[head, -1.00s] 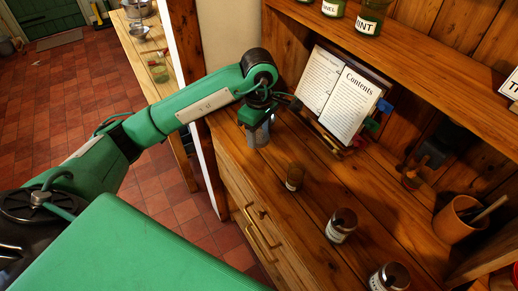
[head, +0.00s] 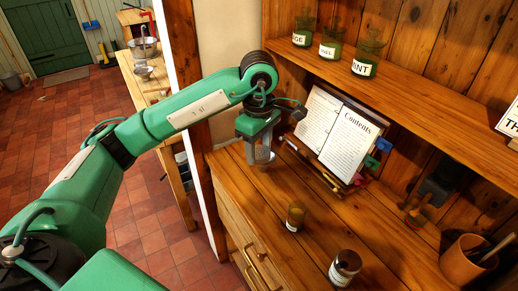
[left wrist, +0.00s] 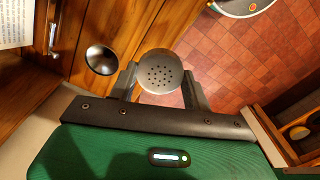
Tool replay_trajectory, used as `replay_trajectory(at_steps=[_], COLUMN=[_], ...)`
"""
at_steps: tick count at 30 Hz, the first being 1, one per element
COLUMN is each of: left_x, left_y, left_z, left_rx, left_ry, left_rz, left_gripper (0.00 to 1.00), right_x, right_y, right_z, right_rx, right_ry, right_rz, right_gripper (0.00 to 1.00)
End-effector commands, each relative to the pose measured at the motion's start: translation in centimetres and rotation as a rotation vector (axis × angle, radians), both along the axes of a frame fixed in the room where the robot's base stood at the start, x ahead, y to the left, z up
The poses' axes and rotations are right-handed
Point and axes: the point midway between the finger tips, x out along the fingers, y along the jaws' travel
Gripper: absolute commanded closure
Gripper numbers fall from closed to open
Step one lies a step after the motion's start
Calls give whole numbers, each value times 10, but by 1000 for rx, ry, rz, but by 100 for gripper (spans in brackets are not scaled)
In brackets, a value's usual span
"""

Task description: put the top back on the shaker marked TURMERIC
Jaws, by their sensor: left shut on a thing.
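My left gripper (head: 262,154) is over the far end of the wooden counter, left of the open book. In the left wrist view its fingers (left wrist: 160,84) are shut on a round grey perforated top (left wrist: 160,70). A small amber jar (head: 295,217) stands on the counter nearer to me, apart from the gripper. It looks uncovered, and its label is too small to read. A second jar (head: 345,267) with a dark top stands closer, its label unreadable. No TURMERIC marking can be read. My right gripper is not in view.
The open book (head: 345,130) leans at the back of the counter (head: 300,250). A wooden pot (head: 462,262) stands at right. Several green jars, including one marked MINT (head: 368,58), are on the shelf above. A shiny round object (left wrist: 101,60) shows beside the held top; I cannot tell what it is.

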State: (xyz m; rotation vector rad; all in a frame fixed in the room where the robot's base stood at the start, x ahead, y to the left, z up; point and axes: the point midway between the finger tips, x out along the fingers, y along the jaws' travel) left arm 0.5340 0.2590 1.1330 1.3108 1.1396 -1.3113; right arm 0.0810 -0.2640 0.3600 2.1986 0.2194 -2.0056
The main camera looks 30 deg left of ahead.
Motion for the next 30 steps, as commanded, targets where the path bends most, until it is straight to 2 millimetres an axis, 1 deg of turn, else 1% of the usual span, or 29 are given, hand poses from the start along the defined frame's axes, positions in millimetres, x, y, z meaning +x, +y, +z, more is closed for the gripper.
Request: replay_trajectory(at_steps=[10,14,17,20,30], left_x=[0,-3,-8,-14,-42], left_y=[0,-3,-7,-12,-30], left_z=[-1,-10,-22,-38,-92], left_rx=[1,6,10,16,19], left_ry=[0,0,0,-2,1], left_rz=[-8,-81,-195,-347,-893], left_gripper=[72,72,72,72,72], right_x=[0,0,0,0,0], right_y=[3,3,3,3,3], right_z=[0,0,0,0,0], right_rx=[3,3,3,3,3], right_ry=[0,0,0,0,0], right_rz=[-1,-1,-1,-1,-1], right_gripper=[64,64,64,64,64])
